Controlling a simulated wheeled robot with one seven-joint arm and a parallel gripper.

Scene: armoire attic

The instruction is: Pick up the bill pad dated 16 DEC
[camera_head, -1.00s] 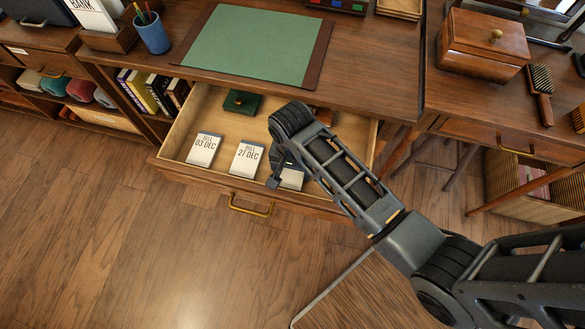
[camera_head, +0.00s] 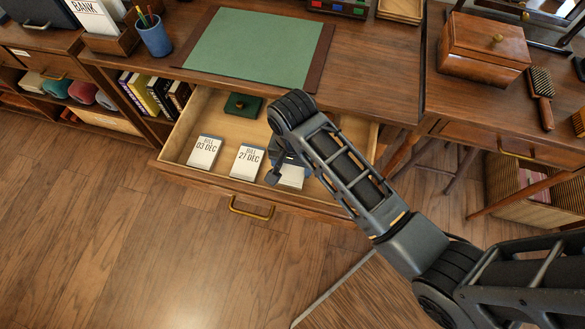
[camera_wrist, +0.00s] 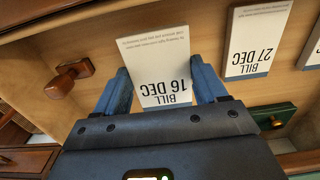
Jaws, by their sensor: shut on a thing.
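The bill pad dated 16 DEC (camera_wrist: 158,62) is white with a blue band and sits between the two fingers of my gripper (camera_wrist: 165,90) in the wrist view. My gripper is shut on it by its sides. In the head view the pad (camera_head: 291,177) shows partly beneath my gripper (camera_head: 281,172), near the drawer's front; the arm hides the rest. The bill pad dated 27 DEC (camera_head: 246,162) lies to its left, and the one dated 03 DEC (camera_head: 204,152) lies further left. The 27 DEC pad also shows in the wrist view (camera_wrist: 256,38).
The open drawer (camera_head: 212,178) has a brass handle (camera_head: 250,206) in front. A dark green box (camera_head: 243,104) lies at its back. In the wrist view a wooden object with a knob (camera_wrist: 68,78) lies left of the pad. The desk top overhangs the drawer's back.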

